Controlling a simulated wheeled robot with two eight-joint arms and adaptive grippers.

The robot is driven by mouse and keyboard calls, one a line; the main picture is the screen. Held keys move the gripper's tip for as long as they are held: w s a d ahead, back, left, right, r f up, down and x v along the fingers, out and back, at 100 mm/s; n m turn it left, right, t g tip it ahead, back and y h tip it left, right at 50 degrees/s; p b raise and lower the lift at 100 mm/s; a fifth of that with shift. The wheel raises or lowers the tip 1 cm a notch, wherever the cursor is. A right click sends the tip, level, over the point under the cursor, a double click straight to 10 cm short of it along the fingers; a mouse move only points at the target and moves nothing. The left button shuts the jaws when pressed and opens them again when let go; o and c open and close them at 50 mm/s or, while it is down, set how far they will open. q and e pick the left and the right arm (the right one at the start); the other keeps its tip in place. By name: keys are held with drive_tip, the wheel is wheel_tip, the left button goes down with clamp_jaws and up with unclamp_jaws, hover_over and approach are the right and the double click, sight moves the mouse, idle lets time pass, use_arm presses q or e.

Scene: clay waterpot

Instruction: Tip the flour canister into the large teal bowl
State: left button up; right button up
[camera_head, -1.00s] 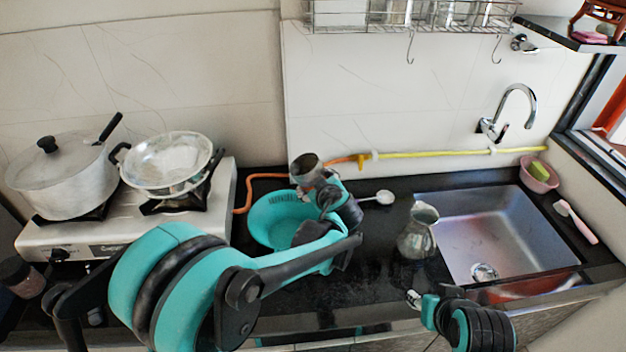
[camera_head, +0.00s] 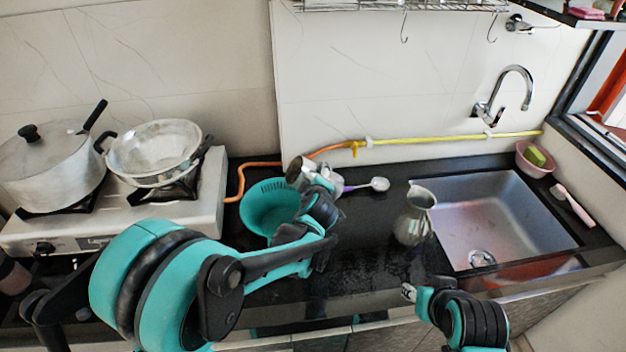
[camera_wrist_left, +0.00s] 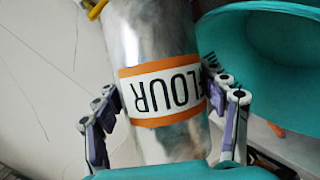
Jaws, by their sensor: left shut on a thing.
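The metal flour canister (camera_head: 296,170) is tilted at the back right rim of the large teal bowl (camera_head: 265,216), its dark open end facing left. My left gripper (camera_head: 326,186) is shut on the canister's side. In the left wrist view, the canister (camera_wrist_left: 150,40) with its orange-edged FLOUR label lies between both fingers (camera_wrist_left: 165,118), and the teal bowl (camera_wrist_left: 262,62) is close on the right. The inside of the canister is hidden. My right gripper (camera_head: 409,292) is near the counter's front edge, apart from everything; its jaws are too small to read.
A metal jug (camera_head: 414,222) stands left of the sink (camera_head: 500,225). A spoon (camera_head: 378,184) lies behind the bowl's right. A pot (camera_head: 50,170) and a pan (camera_head: 155,152) sit on the stove. A yellow-orange hose (camera_head: 420,139) runs along the wall.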

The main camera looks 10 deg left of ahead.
use_arm(q)
drive_tip(key=shift+f, duration=0.4)
drive_tip(key=shift+d+r, duration=0.1)
drive_tip(key=shift+n+h+b, duration=0.3)
drive_tip(key=shift+f+n+t+h+b, duration=0.25)
drive_tip(key=shift+n+t+h+b, duration=0.05)
drive_tip(key=shift+n+b, duration=0.1)
drive_tip(key=shift+n, duration=0.3)
drive_tip(key=shift+t+h+b, duration=0.3)
drive_tip(key=shift+h+b, duration=0.05)
drive_tip(key=shift+h, duration=0.05)
drive_tip(key=shift+r+n, duration=0.1)
drive_tip(key=shift+n, duration=0.2)
